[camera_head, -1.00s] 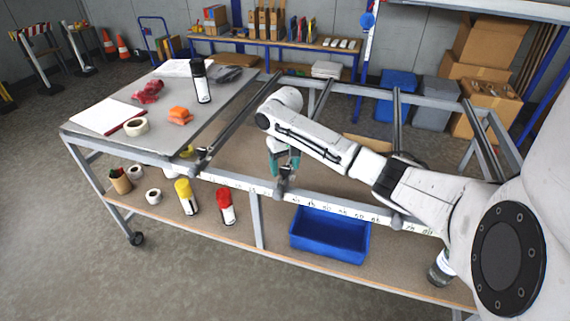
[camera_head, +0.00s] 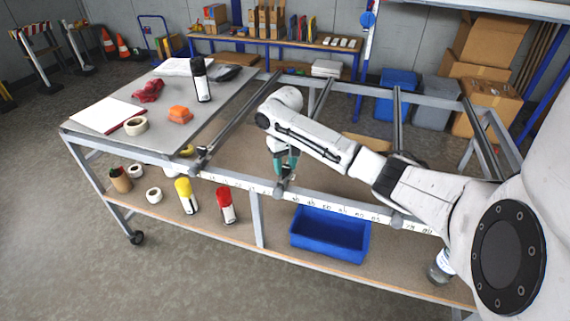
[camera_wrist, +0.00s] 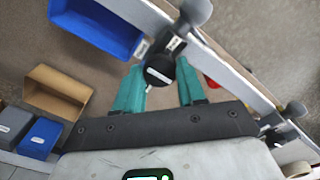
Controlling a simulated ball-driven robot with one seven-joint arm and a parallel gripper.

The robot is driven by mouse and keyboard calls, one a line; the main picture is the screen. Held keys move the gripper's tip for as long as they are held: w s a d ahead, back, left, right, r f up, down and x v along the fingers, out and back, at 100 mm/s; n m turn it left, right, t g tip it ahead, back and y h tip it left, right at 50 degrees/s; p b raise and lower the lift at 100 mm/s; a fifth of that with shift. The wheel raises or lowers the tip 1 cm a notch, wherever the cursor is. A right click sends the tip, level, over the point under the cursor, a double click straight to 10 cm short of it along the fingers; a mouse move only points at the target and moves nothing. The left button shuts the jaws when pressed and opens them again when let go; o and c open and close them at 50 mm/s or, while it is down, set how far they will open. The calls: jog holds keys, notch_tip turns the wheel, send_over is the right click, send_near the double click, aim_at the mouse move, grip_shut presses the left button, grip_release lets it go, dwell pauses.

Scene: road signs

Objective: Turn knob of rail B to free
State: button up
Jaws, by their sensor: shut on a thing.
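My gripper (camera_head: 286,161) points down at the front end of the second rail from the left, over the frame's front bar. In the wrist view my gripper (camera_wrist: 162,80) has its teal fingers on both sides of a dark round knob (camera_wrist: 158,70), and it is shut on that knob. A small white label (camera_wrist: 176,43) sits beside the knob; I cannot read it, so the rail's letter is unclear. In the head view the fingers largely hide the knob.
Other rail ends are at the left (camera_head: 199,160) and right (camera_head: 397,220). The front bar (camera_head: 345,209) carries a printed scale. A blue bin (camera_head: 330,235) and spray cans (camera_head: 226,205) stand on the shelf below. The tabletop (camera_head: 155,95) at left holds tape and a can.

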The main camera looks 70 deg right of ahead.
jog(key=shift+a+n+p, duration=0.1)
jog(key=shift+n+p, duration=0.75)
jog(key=shift+n, duration=0.65)
jog(key=n, duration=1)
jog(key=shift+n, duration=2.3)
jog(key=o, duration=1.1)
jog(key=shift+c, duration=0.2)
jog(key=shift+r, duration=0.1)
